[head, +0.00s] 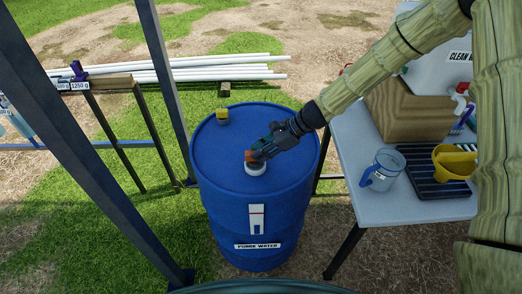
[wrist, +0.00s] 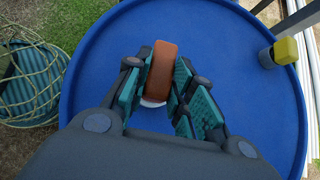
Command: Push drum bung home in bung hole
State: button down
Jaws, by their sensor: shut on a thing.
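The blue drum (head: 220,160), labelled "PURGE WATER", stands upright on the grass; its top fills much of the wrist view (wrist: 100,60). My gripper (head: 256,153) is over the near part of the drum top, shut on the orange-brown drum bung (head: 249,156). In the wrist view the bung (wrist: 162,70) sits between the teal finger pads. A white round collar (head: 255,168) lies directly under the bung, and a sliver of it shows in the wrist view (wrist: 152,102). The bung hides the hole, so I cannot tell how deep it sits.
A yellow-topped grey item (head: 222,116) stands on the drum's far rim. To the right, a grey table (head: 355,150) holds a mug (head: 383,170), a black tray (head: 425,183) and a yellow scoop-like item (head: 455,162). Dark frame posts stand left. A coiled hose basket (wrist: 28,85) lies beside the drum.

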jog(key=shift+f+b, duration=0.35)
jog(key=shift+f, duration=0.6)
jog(key=c, duration=1.1)
grip_release()
jog(key=shift+c, duration=0.2)
jog(key=shift+d, duration=0.1)
jog(key=v, duration=1.2)
